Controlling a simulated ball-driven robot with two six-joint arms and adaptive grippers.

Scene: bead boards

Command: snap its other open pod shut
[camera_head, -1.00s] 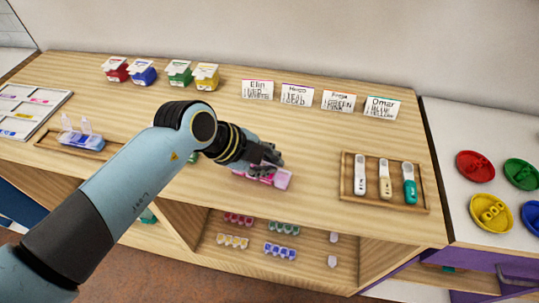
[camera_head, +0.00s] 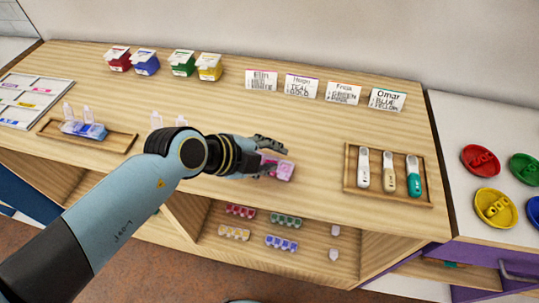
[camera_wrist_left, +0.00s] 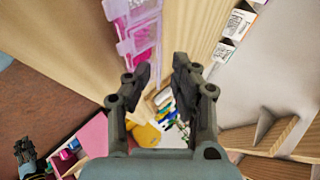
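A pink pill-organizer strip (camera_head: 284,170) lies on the wooden counter, partly hidden by my left gripper (camera_head: 277,157). In the left wrist view the strip (camera_wrist_left: 139,30) is see-through pink and purple with several pods, just beyond one fingertip. Whether any of its lids stands open I cannot tell. My left gripper (camera_wrist_left: 160,75) is open and empty, its fingers apart. A blue strip (camera_head: 84,130) with two raised clear lids sits in a tray at left. Two more raised lids (camera_head: 156,119) show behind my left arm; their strip is hidden.
A tray (camera_head: 347,180) with three scoops or spoons lies at right. Name cards (camera_head: 302,86) and colored tubs (camera_head: 146,62) stand at the back. Colored dishes (camera_head: 481,161) sit on the right table.

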